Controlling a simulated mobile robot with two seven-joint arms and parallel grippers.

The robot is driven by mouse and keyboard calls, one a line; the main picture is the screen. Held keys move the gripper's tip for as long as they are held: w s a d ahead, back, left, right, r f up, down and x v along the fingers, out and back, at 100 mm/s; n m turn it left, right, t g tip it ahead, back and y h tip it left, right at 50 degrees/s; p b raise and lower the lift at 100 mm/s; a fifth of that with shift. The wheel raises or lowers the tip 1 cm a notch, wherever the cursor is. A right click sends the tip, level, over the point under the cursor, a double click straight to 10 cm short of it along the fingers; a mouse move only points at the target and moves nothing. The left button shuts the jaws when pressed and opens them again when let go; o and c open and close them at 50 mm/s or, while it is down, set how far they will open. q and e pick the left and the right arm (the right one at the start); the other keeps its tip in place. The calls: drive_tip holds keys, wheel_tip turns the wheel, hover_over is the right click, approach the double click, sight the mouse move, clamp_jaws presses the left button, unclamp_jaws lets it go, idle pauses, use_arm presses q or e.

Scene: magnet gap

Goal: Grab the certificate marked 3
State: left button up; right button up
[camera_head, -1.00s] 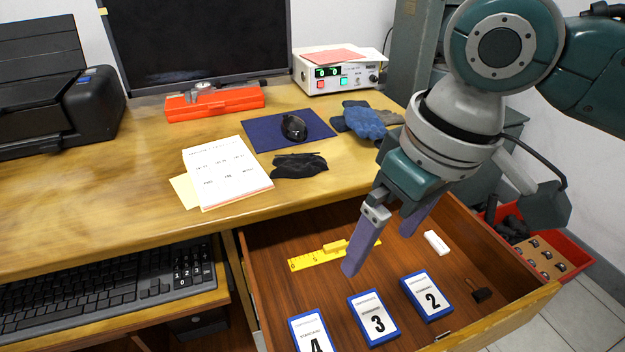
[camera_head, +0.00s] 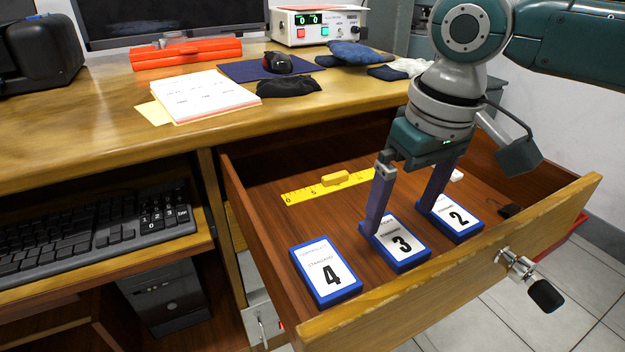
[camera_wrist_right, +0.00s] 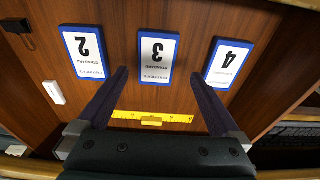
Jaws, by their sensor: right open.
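The certificate marked 3 (camera_head: 403,246) is a blue-edged block with a white label, lying flat in the open drawer between certificate 4 (camera_head: 326,273) and certificate 2 (camera_head: 456,217). My right gripper (camera_head: 398,224) is open and empty, pointing down over the drawer. In the head view one finger overlaps the left edge of certificate 3 and the other overlaps certificate 2. In the right wrist view certificate 3 (camera_wrist_right: 158,57) shows upside down, ahead of and between the open fingertips (camera_wrist_right: 163,76). I cannot tell whether either finger touches anything. My left gripper is not in view.
A yellow ruler (camera_head: 305,193) with a yellow block (camera_head: 335,178) lies farther back in the drawer. A white bar (camera_head: 457,175) and a dark item (camera_head: 509,211) lie toward the right. The drawer front (camera_head: 450,265) is a raised edge near the certificates.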

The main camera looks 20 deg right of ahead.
sight(394, 236)
drive_tip(key=f+b, duration=0.2)
drive_tip(key=f, duration=0.1)
drive_tip(key=f+b, duration=0.1)
drive_tip(key=f, duration=0.1)
drive_tip(key=shift+w+d, duration=0.25)
drive_tip(key=shift+w, duration=0.05)
drive_tip(key=shift+r, duration=0.15)
drive_tip(key=shift+c, duration=0.4)
drive_tip(key=c, duration=1.2)
drive_tip(key=shift+c, duration=0.2)
